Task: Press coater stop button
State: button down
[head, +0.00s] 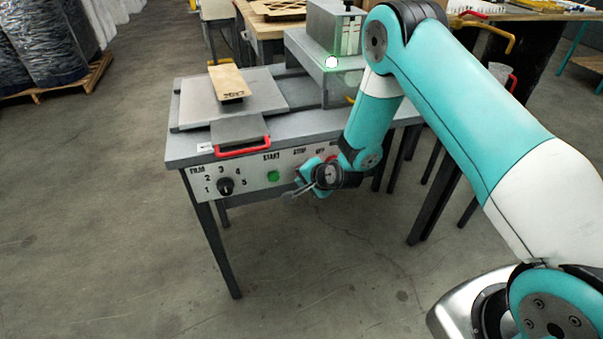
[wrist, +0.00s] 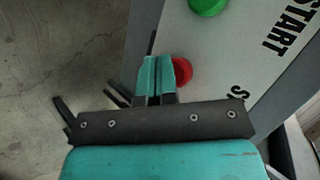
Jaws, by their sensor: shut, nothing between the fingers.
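The coater's front panel (head: 240,180) carries a green START button (head: 273,176) and a STOP label (head: 299,151). In the wrist view the red stop button (wrist: 183,72) shows just right of my fingertips, its left edge partly covered by them. The green button (wrist: 207,4) is at the top edge of that view. My gripper (wrist: 157,62) is shut and empty, its teal fingers together. In the head view my gripper (head: 298,191) is at the panel's right part and partly hides it. I cannot tell whether the fingertips touch the button.
A black dial (head: 226,186) sits on the panel's left. A red handle (head: 242,147) juts out above the panel. A labelled board (head: 228,82) lies on the bed. The floor in front is clear.

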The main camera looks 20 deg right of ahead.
jog(key=shift+w, duration=0.4)
jog(key=shift+s, duration=0.1)
dwell(0.5)
jog(key=shift+s, duration=0.85)
jog(key=shift+s, duration=2.5)
